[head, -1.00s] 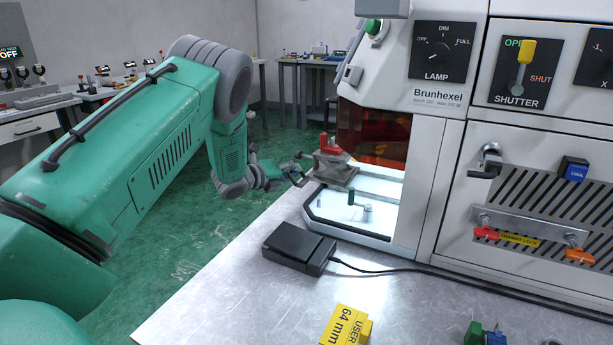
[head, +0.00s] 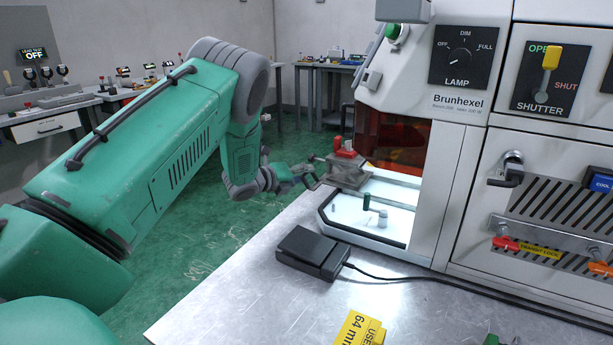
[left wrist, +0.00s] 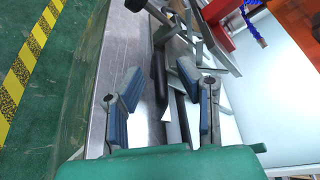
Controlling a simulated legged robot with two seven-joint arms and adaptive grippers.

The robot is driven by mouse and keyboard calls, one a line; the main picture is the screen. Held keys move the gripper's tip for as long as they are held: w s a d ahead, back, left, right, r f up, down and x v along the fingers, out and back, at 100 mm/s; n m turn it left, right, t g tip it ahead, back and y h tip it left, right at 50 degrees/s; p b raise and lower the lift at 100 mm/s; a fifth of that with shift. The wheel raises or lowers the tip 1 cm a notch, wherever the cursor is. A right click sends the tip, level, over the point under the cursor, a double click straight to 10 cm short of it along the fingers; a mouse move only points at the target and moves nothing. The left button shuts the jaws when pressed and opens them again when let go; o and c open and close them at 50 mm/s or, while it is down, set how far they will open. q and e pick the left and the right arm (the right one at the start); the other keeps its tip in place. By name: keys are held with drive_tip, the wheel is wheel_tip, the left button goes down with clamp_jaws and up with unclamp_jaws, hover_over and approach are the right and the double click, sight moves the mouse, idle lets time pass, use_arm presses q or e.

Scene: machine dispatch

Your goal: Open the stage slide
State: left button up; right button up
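The stage (head: 347,172) is a grey block with a red part on top. It sits at the left end of a pale rail in the open bay of the white Brunhexel machine (head: 455,125). My left gripper (head: 312,178) is just left of the stage, at the bay's outer end. In the left wrist view my left gripper (left wrist: 165,95) is open, its blue-padded fingers spread. A dark bar (left wrist: 160,72) shows between the fingers, with clear gaps on both sides. Whether the bar is the slide's handle is hard to tell. My right gripper is not in view.
A small green-topped post (head: 367,201) stands on the bay's white floor. A black pedal-like box (head: 313,252) with a cable lies on the metal table (head: 235,300). An orange window (head: 395,140) is behind the stage.

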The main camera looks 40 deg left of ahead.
use_arm(q)
drive_tip(key=v, duration=1.1)
drive_tip(key=shift+a+f, duration=0.1)
drive_tip(key=shift+a, duration=0.05)
